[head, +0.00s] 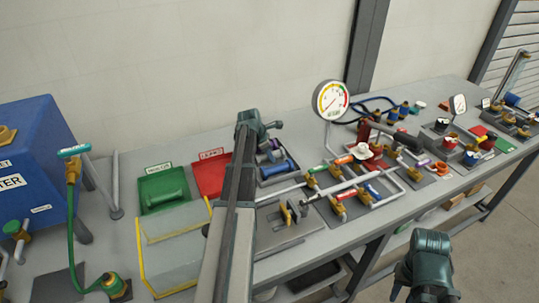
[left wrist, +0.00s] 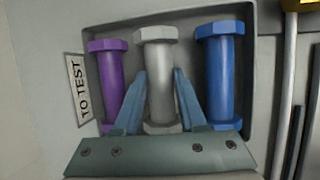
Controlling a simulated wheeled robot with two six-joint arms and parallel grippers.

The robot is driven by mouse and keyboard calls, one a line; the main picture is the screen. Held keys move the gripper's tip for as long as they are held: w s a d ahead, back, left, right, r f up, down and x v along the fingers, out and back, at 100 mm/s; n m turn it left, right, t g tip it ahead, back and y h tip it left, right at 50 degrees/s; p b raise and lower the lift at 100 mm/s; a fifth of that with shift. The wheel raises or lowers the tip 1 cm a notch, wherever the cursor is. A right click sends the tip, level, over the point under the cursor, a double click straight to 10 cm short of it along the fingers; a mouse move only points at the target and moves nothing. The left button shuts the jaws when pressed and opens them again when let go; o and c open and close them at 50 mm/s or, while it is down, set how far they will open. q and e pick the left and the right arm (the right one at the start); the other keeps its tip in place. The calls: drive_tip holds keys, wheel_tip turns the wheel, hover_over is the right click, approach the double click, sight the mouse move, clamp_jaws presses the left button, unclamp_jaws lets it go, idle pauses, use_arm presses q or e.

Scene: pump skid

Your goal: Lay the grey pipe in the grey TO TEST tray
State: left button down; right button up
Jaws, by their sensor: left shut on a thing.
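The grey pipe (left wrist: 160,85), with a hexagonal flange at each end, is between my left gripper's two blue fingers (left wrist: 160,98), which are shut on its middle. It is over the grey TO TEST tray (left wrist: 262,60), between a purple pipe (left wrist: 109,80) and a blue pipe (left wrist: 219,75), roughly parallel to both. I cannot tell whether it touches the tray floor.
A green tray (head: 160,203) holding a green pipe and a red tray (head: 212,175) lie left of the TO TEST tray. A clear yellow-edged box (head: 175,248) stands in front of them. Valves and a gauge (head: 331,100) crowd the bench to the right.

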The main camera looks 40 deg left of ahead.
use_arm(q)
drive_tip(key=shift+f, duration=0.3)
idle(0.7)
drive_tip(key=shift+c, duration=2)
unclamp_jaws()
drive_tip(key=shift+s+r, duration=0.1)
drive_tip(key=p+v, duration=1.2)
drive_tip(key=v, duration=0.1)
drive_tip(key=shift+s+r, duration=0.15)
drive_tip(key=shift+r, duration=0.15)
drive_tip(key=shift+d, duration=0.15)
